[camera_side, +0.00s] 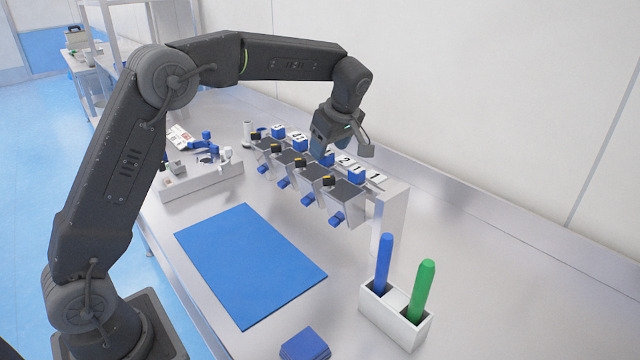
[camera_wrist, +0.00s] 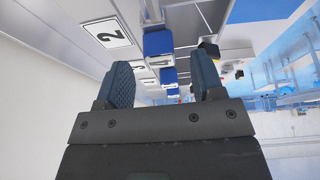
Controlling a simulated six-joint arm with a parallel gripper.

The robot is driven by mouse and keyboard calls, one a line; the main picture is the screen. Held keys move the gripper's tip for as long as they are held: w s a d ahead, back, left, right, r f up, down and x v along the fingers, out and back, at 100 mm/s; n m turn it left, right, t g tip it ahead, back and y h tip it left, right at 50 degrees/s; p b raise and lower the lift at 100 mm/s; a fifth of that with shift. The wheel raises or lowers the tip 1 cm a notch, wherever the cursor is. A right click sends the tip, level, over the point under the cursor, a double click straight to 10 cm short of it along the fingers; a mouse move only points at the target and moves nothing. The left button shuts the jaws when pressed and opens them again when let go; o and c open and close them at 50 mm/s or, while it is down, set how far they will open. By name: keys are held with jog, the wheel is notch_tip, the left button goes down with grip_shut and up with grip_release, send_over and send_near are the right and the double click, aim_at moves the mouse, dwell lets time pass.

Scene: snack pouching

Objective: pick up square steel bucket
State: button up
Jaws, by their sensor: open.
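Several square steel buckets with dark open tops hang in a row along a raised steel rack in the side view. The nearest steel bucket (camera_side: 343,199) is at the right end of the row, and another (camera_side: 314,181) is just behind it. Blue blocks (camera_side: 357,175) sit along the rack behind the buckets. My gripper (camera_side: 322,150) is above the middle of the row, pointing down. In the wrist view my gripper (camera_wrist: 163,82) has its two fingers apart, with blue blocks (camera_wrist: 157,42) showing between and beyond them. No bucket is held; the exact gap to the buckets is unclear.
Number cards (camera_side: 376,179) lie on the rack; a "2" card (camera_wrist: 107,33) shows in the wrist view. A white holder (camera_side: 394,316) with blue and green pens stands front right. A blue mat (camera_side: 250,264) lies flat. A white tray (camera_side: 203,183) of small items is left.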

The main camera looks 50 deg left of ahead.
jog(key=shift+x, duration=1.35)
jog(key=shift+c, duration=0.4)
grip_shut()
jog(key=shift+r, duration=0.1)
